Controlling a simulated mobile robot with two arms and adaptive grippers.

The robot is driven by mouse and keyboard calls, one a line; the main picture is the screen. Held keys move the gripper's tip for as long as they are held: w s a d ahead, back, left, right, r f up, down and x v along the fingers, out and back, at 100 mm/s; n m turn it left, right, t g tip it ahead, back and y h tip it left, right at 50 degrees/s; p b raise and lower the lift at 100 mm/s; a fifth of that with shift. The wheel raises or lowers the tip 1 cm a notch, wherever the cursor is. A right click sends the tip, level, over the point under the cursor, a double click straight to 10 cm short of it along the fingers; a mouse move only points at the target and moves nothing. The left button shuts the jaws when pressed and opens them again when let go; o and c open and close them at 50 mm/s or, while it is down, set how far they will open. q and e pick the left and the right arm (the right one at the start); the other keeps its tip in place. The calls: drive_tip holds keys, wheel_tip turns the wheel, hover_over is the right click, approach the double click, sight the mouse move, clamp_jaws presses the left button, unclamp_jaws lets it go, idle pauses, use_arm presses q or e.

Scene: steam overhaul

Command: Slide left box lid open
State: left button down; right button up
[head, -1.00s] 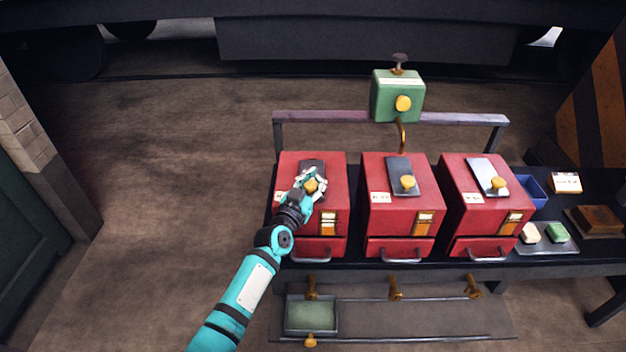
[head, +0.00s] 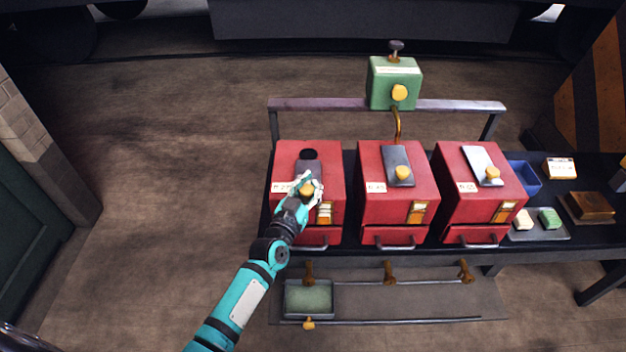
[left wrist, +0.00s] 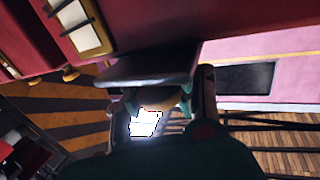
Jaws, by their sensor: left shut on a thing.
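The left red box (head: 284,160) stands on the dark bench in the head view. Its dark grey sliding lid (head: 308,167) lies on top, and a round black hole (head: 309,154) shows behind the lid's far end. My left gripper (head: 307,189) is shut on the lid's brass knob (head: 306,190) near the front of the box top. In the left wrist view the lid (left wrist: 148,66) shows as a dark slab above the knob (left wrist: 168,99), with the fingers on either side of it. My right gripper is not in view.
Two more red boxes, the middle one (head: 372,207) and the right one (head: 457,202), stand to the right with lids on top. A green box (head: 383,92) sits on a rail behind. A green tray (head: 289,300) lies below in front. Floor at the left is clear.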

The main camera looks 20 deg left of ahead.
sight(303, 195)
use_arm(q)
drive_tip(key=c, duration=1.7)
unclamp_jaws()
drive_tip(key=shift+s+a+f, duration=0.1)
drive_tip(key=shift+s+f, duration=0.45)
drive_tip(key=shift+f, duration=0.1)
drive_tip(key=o, duration=0.5)
drive_tip(key=shift+s+a+r, duration=0.1)
drive_tip(key=shift+s+r, duration=0.15)
drive_tip(key=shift+s, duration=0.2)
drive_tip(key=shift+s+a+r, duration=0.1)
drive_tip(key=shift+s+r, duration=0.15)
drive_tip(key=shift+s, duration=0.2)
drive_tip(key=shift+o, duration=1)
drive_tip(key=shift+s+r, duration=0.15)
drive_tip(key=shift+o, duration=0.5)
drive_tip(key=shift+w+d, duration=0.1)
drive_tip(key=shift+w, duration=0.45)
drive_tip(key=shift+d, duration=0.1)
drive_tip(key=s+a, duration=0.1)
drive_tip(key=s, duration=1.1)
drive_tip(key=shift+a, duration=0.15)
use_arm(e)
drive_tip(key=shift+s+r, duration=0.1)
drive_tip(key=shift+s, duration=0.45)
